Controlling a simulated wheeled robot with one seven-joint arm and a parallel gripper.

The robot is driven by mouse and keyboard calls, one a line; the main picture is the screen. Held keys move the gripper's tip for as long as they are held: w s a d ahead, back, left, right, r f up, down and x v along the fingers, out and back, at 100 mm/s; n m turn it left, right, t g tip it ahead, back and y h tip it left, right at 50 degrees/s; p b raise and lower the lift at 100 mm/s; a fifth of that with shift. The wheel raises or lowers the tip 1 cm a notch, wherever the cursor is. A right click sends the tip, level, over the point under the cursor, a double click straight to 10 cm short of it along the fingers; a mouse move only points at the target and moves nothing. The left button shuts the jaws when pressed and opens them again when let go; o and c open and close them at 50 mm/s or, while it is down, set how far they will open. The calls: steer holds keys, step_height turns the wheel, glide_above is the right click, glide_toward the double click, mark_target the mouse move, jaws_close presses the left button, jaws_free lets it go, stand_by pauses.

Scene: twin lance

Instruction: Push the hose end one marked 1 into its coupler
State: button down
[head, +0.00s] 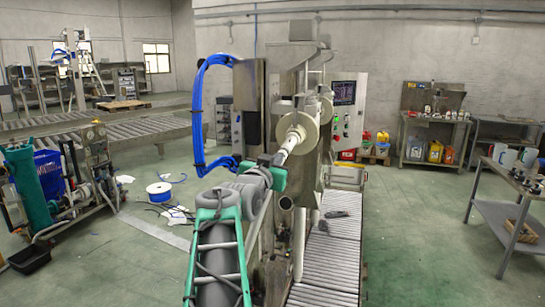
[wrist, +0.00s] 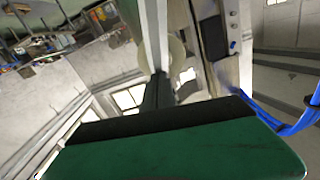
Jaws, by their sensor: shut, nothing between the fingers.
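A thick blue hose (head: 198,110) loops down the left side of the machine. Its lower end lies close to the left of my wrist in the head view. Blue hose (wrist: 285,125) also shows at the right of the wrist view. I cannot read a mark 1 or make out the coupler. My gripper (head: 279,160) is in front of the machine, beside a white tube with cream discs (head: 298,130). In the wrist view, my gripper's dark fingers (wrist: 158,90) are together and empty, beyond the green and black block; the block hides what lies below.
A control panel (head: 346,108) stands right of the machine. A blue spool (head: 159,191) and loose scraps lie on the floor at left. A steel table (head: 515,215) stands at right, with open floor before it.

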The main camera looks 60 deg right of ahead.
steer(key=shift+w+d, duration=0.1)
steer(key=shift+d, duration=0.7)
steer(key=shift+d, duration=0.25)
